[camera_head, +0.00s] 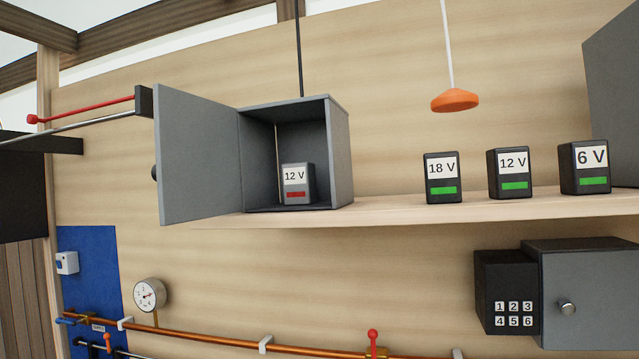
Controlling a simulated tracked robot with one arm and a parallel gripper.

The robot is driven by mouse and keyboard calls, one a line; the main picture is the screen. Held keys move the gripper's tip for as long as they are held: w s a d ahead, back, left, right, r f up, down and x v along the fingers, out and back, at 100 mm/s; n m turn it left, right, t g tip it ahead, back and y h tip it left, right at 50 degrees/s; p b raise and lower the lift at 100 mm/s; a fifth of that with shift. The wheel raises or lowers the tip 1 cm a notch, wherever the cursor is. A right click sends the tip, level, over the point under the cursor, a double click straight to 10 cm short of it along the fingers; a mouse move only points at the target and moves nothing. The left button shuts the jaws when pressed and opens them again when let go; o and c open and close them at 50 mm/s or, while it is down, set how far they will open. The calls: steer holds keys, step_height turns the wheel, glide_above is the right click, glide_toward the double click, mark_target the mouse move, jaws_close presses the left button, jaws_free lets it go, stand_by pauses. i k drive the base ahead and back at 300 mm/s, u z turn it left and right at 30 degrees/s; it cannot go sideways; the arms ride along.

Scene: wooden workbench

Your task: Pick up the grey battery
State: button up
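The grey battery (297,184) stands upright inside an open grey metal box (342,160) on a wooden shelf. It has a white "12 V" label and a red bar. The box's door (199,155) is swung open to the left. My gripper does not show in the view, so whether it is open or shut is hidden.
Three black batteries with green bars, 18 V (442,177), 12 V (510,174) and 6 V (584,168), stand to the right on the shelf (390,207). An orange lamp (455,100) hangs above. A keypad safe (590,295) is below right. Copper pipes (215,338) run along the bottom.

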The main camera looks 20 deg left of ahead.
mark_target(298, 181)
steer(key=i, duration=0.85)
steer(key=u, duration=0.1)
